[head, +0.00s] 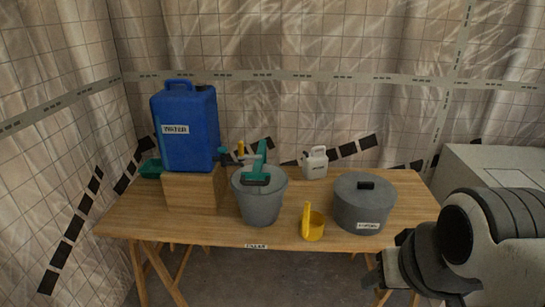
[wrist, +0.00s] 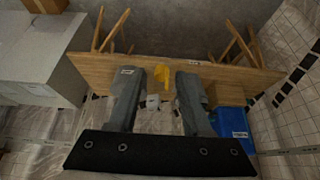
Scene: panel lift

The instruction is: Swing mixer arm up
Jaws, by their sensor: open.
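A grey bucket (head: 260,207) stands near the middle of the wooden table in the head view. A teal mixer part (head: 262,155) rises over its top, with a teal piece lying across the bucket's rim. Whether this part is hinged I cannot tell. My gripper (head: 376,279) is at the lower right in the head view, in front of the table's right end and well apart from the bucket. In the wrist view my gripper (wrist: 162,74) has its two fingers spread with nothing held between them. The bucket and mixer are not clearly visible there, probably behind a finger.
On the table (head: 133,222) stand a blue water container (head: 186,135) on a wooden block (head: 190,190), a yellow scoop (head: 313,228), a grey lidded pot (head: 362,208) and a white jug (head: 315,164). A pale box (head: 495,160) stands right. Plastic sheeting hangs behind.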

